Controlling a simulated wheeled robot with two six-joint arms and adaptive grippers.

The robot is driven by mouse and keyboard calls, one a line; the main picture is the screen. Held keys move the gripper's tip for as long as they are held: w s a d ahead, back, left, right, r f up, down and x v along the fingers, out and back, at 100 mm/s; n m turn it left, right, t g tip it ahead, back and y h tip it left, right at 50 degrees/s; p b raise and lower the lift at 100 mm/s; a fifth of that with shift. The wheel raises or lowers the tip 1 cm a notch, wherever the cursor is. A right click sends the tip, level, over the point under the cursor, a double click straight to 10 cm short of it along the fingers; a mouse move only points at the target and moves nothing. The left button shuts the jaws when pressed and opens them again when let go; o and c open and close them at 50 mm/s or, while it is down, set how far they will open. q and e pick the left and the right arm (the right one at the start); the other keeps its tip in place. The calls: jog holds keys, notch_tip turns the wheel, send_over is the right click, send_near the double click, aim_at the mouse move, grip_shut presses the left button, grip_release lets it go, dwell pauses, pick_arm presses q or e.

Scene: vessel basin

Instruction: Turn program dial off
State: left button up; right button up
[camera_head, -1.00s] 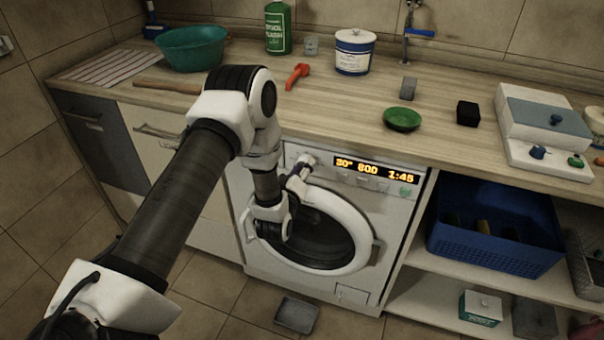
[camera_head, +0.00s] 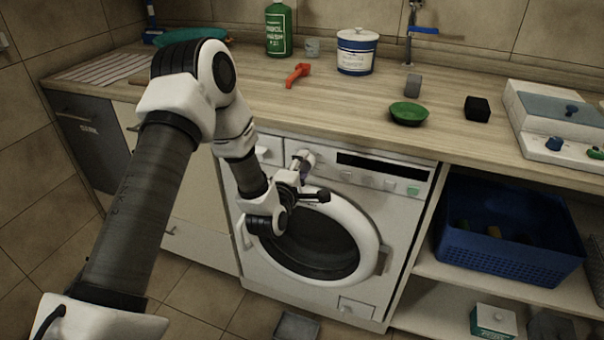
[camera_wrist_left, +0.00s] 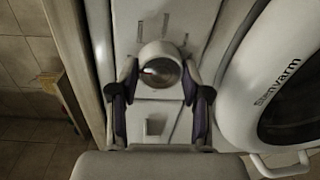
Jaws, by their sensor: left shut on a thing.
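The white washing machine (camera_head: 372,225) stands under the counter, with its round door closed. Its program dial (camera_head: 304,156) sits on the front panel, left of the display (camera_head: 383,166), which is dark. My left gripper (camera_head: 299,171) reaches the panel from the left and is shut on the dial. In the left wrist view the round silvery dial (camera_wrist_left: 161,68) sits between the two fingers of the left gripper (camera_wrist_left: 160,85). The marks around the dial are too small to read. My right gripper is not in view.
The wooden counter (camera_head: 340,110) above holds a green bowl (camera_head: 408,113), a black block (camera_head: 477,108), a red-orange tool (camera_head: 298,75) and a white-blue tub (camera_head: 356,52). A blue basket (camera_head: 490,255) sits on the shelf to the right. The door handle (camera_head: 384,259) sticks out.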

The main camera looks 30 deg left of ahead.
pick_arm(q)
jog(key=shift+n+b, duration=0.35)
jog(key=shift+n, duration=0.25)
jog(key=o, duration=1.2)
jog(key=shift+a, duration=0.1)
jog(key=shift+c, duration=0.2)
jog(key=f+v, duration=0.1)
jog(key=v, duration=1.1)
jog(key=shift+r, duration=0.45)
